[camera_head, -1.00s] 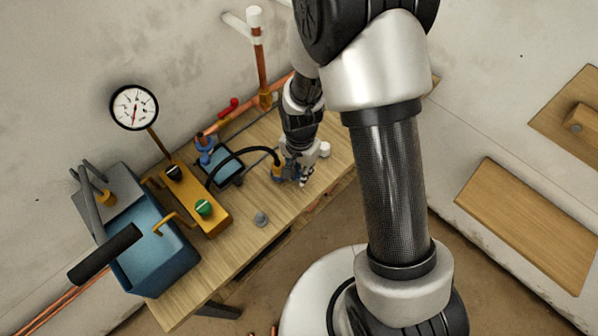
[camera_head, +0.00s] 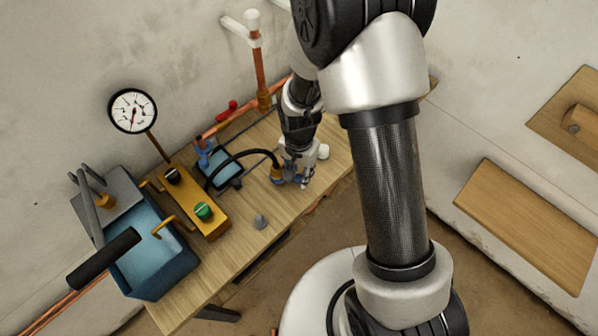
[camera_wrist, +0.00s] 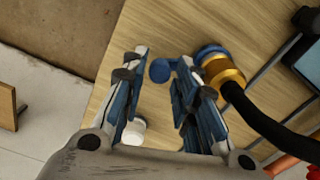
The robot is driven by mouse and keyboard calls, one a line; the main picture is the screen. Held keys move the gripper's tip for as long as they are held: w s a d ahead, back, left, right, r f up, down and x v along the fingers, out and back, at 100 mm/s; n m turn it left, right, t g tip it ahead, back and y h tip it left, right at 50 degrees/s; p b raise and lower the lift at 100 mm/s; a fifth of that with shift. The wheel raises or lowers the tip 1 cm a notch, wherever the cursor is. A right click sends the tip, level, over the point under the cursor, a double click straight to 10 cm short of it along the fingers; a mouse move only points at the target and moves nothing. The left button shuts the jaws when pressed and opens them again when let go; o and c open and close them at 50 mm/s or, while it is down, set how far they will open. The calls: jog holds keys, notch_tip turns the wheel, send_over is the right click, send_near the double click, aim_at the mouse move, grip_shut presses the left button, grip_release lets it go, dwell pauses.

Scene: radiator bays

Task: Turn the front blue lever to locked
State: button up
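The blue lever (camera_wrist: 163,70) juts from a blue cap on a brass fitting (camera_wrist: 226,75), which has a black hose on it. In the wrist view the lever's rounded end lies between the fingertips of my gripper (camera_wrist: 163,72). The fingers are spread, with a gap on the left of the lever; whether the right finger touches it I cannot tell. In the head view my gripper (camera_head: 303,178) is low over the bench beside the brass fitting (camera_head: 277,174), and the lever is hard to make out there. Another blue valve (camera_head: 204,150) stands further back by the wall.
A white round knob (camera_wrist: 133,131) is near my left finger. A red-handled valve (camera_head: 228,108) is at the wall.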

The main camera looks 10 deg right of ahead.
notch_tip(320, 180, up, 12)
dwell(0.6)
dwell(0.5)
jog(key=s+d+r+n+t, duration=0.2)
jog(key=s+r+n, duration=0.2)
jog(key=s+r, duration=0.4)
jog(key=s+d+r+n+t, duration=0.2)
jog(key=s+d+r+n, duration=0.1)
jog(key=s+r, duration=0.6)
jog(key=shift+s+d+r+n+t, duration=0.3)
jog(key=shift+d+r+n, duration=0.05)
jog(key=shift+r+n, duration=0.15)
